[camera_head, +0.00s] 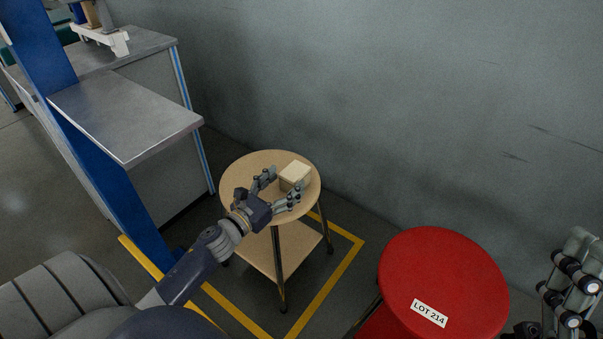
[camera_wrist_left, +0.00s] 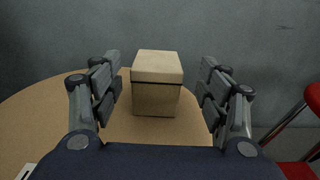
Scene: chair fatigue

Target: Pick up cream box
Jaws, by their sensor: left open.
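The cream box (camera_head: 294,174) sits on a round wooden table (camera_head: 243,171), toward its right side. In the left wrist view the cream box (camera_wrist_left: 157,84) stands upright between and just beyond my two fingers. My left gripper (camera_head: 279,188) is open over the table, its fingers pointing at the box with a finger on either side. In the left wrist view there is a gap between each finger of the left gripper (camera_wrist_left: 160,92) and the box. My right gripper (camera_head: 568,284) is at the lower right edge, partly cut off, and its opening is unclear.
A red round stool (camera_head: 445,270) with a "LOT 214" label stands right of the table. A grey metal bench (camera_head: 125,115) with a blue post is at the left. A grey wall (camera_head: 400,110) is close behind the table. Yellow floor lines (camera_head: 335,272) surround the table.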

